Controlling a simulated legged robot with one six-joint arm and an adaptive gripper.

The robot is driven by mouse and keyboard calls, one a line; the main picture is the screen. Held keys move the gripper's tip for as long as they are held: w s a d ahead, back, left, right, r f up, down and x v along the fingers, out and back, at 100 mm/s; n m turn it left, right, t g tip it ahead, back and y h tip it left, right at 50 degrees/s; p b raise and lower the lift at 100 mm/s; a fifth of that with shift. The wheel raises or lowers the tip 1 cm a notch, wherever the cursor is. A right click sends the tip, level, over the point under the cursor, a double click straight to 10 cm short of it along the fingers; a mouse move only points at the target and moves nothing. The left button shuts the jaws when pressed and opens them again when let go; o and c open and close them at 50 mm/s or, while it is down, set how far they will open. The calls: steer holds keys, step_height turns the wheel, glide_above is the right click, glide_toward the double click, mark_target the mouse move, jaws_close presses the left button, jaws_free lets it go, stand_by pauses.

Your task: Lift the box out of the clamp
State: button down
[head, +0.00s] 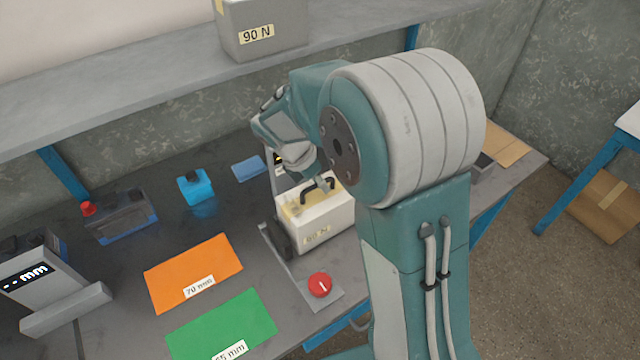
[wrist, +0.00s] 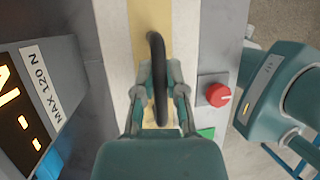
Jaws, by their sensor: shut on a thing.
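The box (head: 322,222) is a pale block with a yellowish band on top, a black handle and a label that seems to read 60 N. It sits in the clamp (head: 279,243), whose dark jaw stands against its left side. My gripper (head: 318,186) reaches down to the handle from above. In the wrist view my gripper (wrist: 159,92) is shut on the black handle (wrist: 158,55), with a finger on each side. The box's top (wrist: 115,45) shows below it. The clamp's red knob (head: 320,285) also shows in the wrist view (wrist: 218,95). My arm hides the box's right side.
An orange mat (head: 194,270) marked 70 mm and a green mat (head: 225,325) lie at the front left. A MAX 120 N display (wrist: 30,110) stands close left of the box. A shelf (head: 150,90) carrying a 90 N box (head: 262,28) overhangs the back.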

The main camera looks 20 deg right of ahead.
steer(key=shift+r, duration=4.85)
